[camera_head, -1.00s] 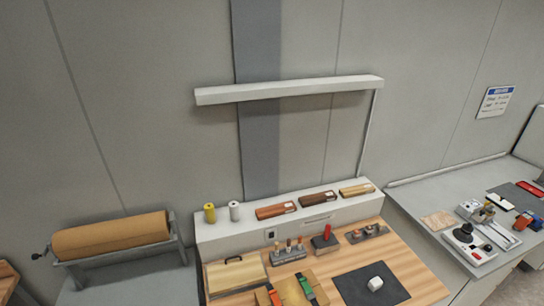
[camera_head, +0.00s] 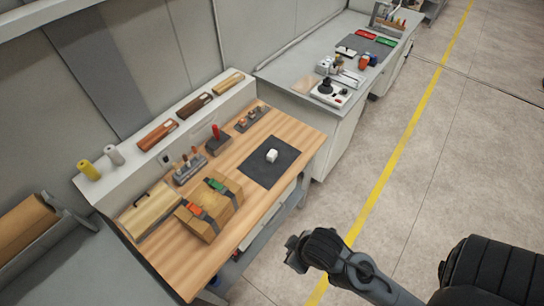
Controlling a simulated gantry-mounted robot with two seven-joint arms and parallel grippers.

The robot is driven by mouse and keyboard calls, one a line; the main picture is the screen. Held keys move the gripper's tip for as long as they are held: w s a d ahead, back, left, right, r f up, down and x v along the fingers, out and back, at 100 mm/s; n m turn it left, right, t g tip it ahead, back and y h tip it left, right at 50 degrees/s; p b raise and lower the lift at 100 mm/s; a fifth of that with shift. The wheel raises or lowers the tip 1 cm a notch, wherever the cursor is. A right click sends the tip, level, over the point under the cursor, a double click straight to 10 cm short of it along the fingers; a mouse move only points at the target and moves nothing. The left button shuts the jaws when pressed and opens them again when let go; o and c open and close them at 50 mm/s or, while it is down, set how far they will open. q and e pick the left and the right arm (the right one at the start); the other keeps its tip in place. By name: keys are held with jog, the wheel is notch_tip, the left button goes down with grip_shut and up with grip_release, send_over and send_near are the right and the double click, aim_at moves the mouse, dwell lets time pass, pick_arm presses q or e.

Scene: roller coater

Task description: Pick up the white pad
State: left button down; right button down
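A small white block (camera_head: 271,156), the only white pad-like thing I can make out, lies on a dark mat (camera_head: 258,173) on the wooden workbench (camera_head: 187,270). Nothing touches it apart from the mat. A dark arm of mine comes in from the lower right, over the floor in front of the bench. Its end (camera_head: 297,252) is well apart from the white block, and I cannot make out its fingers. No other gripper shows.
A strapped wooden block (camera_head: 209,208), a wooden box (camera_head: 150,209) and small tool stands (camera_head: 188,169) crowd the bench's left and back. A shelf (camera_head: 148,138) with rolls runs behind. A grey side bench (camera_head: 300,70) holds equipment. The floor (camera_head: 440,150) is open.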

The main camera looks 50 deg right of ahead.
pick_arm(q)
jog(key=shift+a, duration=0.1)
jog(key=c, duration=1.2)
grip_release()
jog(key=o, duration=0.6)
